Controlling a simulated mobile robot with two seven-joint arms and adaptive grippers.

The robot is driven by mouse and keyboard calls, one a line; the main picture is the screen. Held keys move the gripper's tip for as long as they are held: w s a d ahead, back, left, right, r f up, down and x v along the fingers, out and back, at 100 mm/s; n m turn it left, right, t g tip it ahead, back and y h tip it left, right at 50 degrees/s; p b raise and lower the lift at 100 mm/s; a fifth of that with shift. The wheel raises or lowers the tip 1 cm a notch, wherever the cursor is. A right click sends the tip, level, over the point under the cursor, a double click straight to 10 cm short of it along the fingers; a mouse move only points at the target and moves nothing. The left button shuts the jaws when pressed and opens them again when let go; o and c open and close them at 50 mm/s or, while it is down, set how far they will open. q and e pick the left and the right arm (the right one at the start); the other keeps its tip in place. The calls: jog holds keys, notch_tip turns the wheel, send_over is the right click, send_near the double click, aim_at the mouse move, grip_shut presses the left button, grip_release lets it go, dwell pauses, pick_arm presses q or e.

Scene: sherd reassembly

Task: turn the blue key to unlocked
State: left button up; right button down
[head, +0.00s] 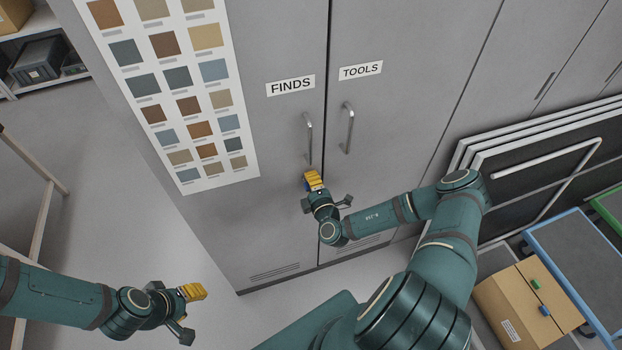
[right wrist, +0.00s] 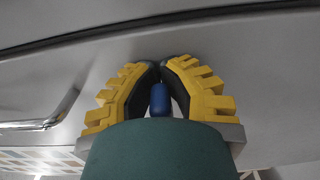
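The blue key (right wrist: 160,100) shows in the right wrist view between the yellow-padded fingers of my right gripper (right wrist: 160,68). The fingertips come together around it at the grey cabinet face, and the gripper looks shut on it. In the head view my right gripper (head: 312,181) is at the FINDS door (head: 270,130), just below its handle (head: 308,138). The fingers hide most of the key there, so its turn angle cannot be told. My left gripper (head: 192,292) hangs at the lower left, away from the cabinet. Its fingers are seen side-on.
The TOOLS door (head: 400,100) with its handle (head: 348,128) is to the right. A colour chart (head: 240,165) is on the cabinet's left side. Framed boards (head: 540,160), a cardboard box (head: 497,300) and a blue-rimmed table (head: 553,262) stand at the right.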

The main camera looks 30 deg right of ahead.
jog(key=shift+f, duration=0.1)
dwell(0.4)
jog(key=c, duration=0.9)
grip_release()
jog(key=shift+c, duration=0.2)
jog(key=shift+s, duration=0.1)
jog(key=v, duration=1.2)
jog(key=shift+a, duration=0.15)
